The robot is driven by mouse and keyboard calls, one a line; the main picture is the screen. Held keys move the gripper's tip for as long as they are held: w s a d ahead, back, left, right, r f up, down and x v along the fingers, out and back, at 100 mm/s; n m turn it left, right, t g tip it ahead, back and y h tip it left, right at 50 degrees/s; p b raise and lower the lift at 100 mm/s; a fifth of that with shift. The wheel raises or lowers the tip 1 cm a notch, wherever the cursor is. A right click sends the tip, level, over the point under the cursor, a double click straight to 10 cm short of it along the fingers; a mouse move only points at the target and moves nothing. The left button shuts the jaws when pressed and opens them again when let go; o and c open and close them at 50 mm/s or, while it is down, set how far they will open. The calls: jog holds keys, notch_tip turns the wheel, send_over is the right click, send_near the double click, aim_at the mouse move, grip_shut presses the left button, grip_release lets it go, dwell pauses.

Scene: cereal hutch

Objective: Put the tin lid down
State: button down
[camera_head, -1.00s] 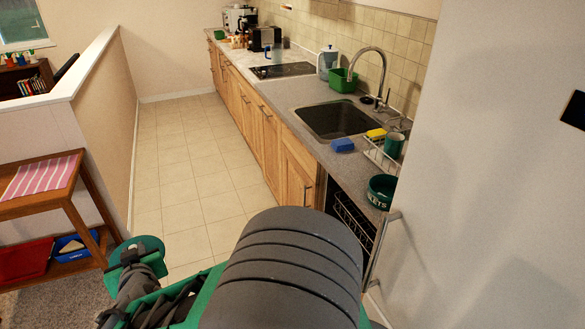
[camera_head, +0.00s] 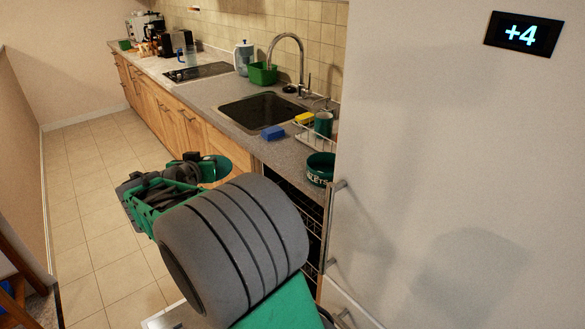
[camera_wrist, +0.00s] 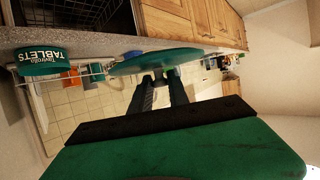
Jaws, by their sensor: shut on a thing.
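The tin lid is a green disc (camera_head: 216,168), seen past my arm in front of the wooden cabinets in the head view. In the wrist view, the lid (camera_wrist: 155,62) spans the space just beyond my fingers. My gripper (camera_wrist: 161,78) is shut on the lid, at its near side. In the head view, my gripper (camera_head: 192,162) is partly hidden by its own dark parts. A green tin with white lettering (camera_head: 320,169) stands on the counter's near end, right of the lid and apart from it. The tin also shows in the wrist view (camera_wrist: 38,64), reading "TABLETS".
The grey counter (camera_head: 216,94) holds a sink (camera_head: 255,112), a blue sponge (camera_head: 273,133), a yellow sponge (camera_head: 304,118) and a green mug (camera_head: 324,124). A wire rack (camera_head: 284,205) shows below the counter. A pale fridge (camera_head: 440,150) stands right. Floor at left is clear.

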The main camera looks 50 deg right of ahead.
jog(key=s+d+m+g+h+b, duration=0.1)
jog(key=s+d+m+g+b, duration=0.35)
jog(key=d, duration=0.85)
jog(key=s+d+m+g+h+b, duration=0.1)
jog(key=s+d+h, duration=0.1)
jog(key=s+d, duration=0.75)
jog(key=p, duration=0.3)
send_over(293, 158)
jog(key=f, duration=0.8)
jog(key=shift+s+a+f, duration=0.15)
jog(key=shift+a+f, duration=0.05)
jog(key=shift+f, duration=0.1)
jog(key=shift+d+f, duration=0.1)
jog(key=shift+f, duration=0.15)
jog(key=shift+f+y, duration=0.3)
jog(key=shift+f, duration=1.45)
jog(key=c, duration=1.3)
grip_release()
jog(key=shift+o, duration=0.2)
jog(key=shift+r, duration=0.1)
